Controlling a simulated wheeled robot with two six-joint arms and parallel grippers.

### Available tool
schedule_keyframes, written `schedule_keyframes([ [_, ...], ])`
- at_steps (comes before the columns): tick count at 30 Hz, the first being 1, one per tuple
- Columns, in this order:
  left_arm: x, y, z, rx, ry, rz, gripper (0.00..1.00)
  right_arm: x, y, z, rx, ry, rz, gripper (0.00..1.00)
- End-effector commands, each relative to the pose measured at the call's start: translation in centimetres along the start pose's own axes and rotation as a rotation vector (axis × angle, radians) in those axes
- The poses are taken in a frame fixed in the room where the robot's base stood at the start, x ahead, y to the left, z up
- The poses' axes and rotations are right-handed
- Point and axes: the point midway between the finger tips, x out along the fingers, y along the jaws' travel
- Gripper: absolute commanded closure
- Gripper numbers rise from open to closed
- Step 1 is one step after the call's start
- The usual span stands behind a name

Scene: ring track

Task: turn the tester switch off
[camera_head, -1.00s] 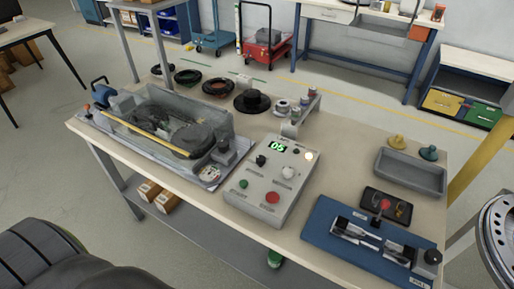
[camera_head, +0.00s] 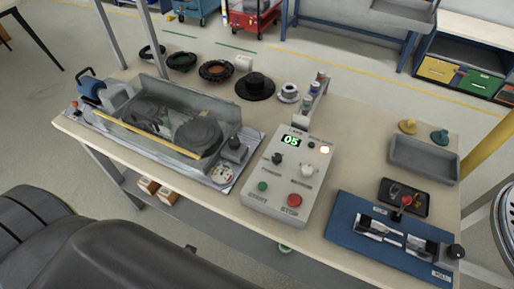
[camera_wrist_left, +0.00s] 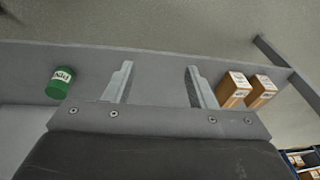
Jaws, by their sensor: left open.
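A grey control box (camera_head: 285,195) stands on the bench in the head view. Its green display (camera_head: 291,141) reads 05 and a pale lamp (camera_head: 325,149) beside it is lit. It carries a black knob (camera_head: 277,158), a white knob (camera_head: 307,170), a green START button (camera_head: 262,186) and a red STOP button (camera_head: 294,200). I cannot read its other labels or tell which control is the tester switch. My left gripper (camera_wrist_left: 159,66) is open and empty in the left wrist view, facing the lower shelf, away from the box. My right gripper is out of view.
A clear-walled machine (camera_head: 160,125) stands left of the box. A blue fixture board (camera_head: 350,230) and a grey tray (camera_head: 424,160) are at the right. The lower shelf (camera_wrist_left: 155,70) holds a green can (camera_wrist_left: 60,83) and two cartons (camera_wrist_left: 234,88).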

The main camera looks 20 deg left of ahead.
Motion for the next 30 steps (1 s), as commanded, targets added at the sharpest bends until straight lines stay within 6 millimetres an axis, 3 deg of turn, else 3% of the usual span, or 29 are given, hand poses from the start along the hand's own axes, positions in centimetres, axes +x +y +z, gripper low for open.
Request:
schedule_keyframes([
  [1,-2.3,-0.2,-1.4,-0.002,0.015,-0.002,0.49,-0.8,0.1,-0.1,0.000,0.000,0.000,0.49],
  [10,-14.7,-0.9,-7.2,-0.069,0.084,0.020,0.49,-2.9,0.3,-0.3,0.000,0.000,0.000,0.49],
  [15,-22.6,0.4,-11.0,-0.293,0.152,0.175,0.49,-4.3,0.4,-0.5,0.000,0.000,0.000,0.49],
  [23,-26.6,3.9,-15.6,-0.790,0.086,0.549,0.49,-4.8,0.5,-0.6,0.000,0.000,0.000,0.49],
  [30,-28.6,5.4,-19.8,-1.296,-0.164,0.858,0.49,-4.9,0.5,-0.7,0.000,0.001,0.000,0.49],
])
